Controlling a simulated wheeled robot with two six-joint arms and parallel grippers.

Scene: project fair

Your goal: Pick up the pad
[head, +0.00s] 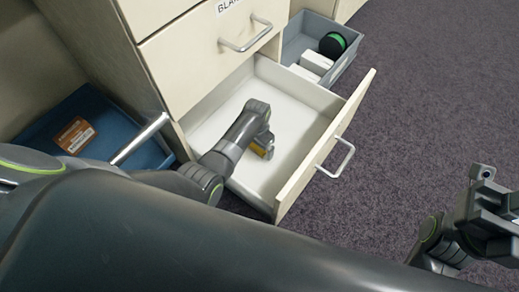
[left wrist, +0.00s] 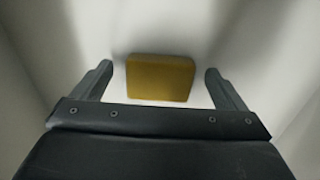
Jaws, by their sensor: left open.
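The pad is a small yellow block (left wrist: 160,78) lying on the white bottom of the open drawer (head: 299,116). In the head view only a part of the pad (head: 259,151) shows, beside my left gripper (head: 266,143). That gripper reaches down into the drawer. In the left wrist view its two fingers stand apart, one on each side of the pad, with gaps between. Whether the fingertips reach down level with the pad I cannot tell. My right gripper (head: 486,205) is at the right edge, over the carpet, and its fingers are not clear.
A grey bin (head: 350,62) with white boxes (head: 316,62) and a green-black round thing (head: 332,45) stands behind the drawer. A blue tray (head: 100,118) holds an orange-brown item (head: 75,135) at left. A closed drawer (head: 205,50) is above. Carpet at right is clear.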

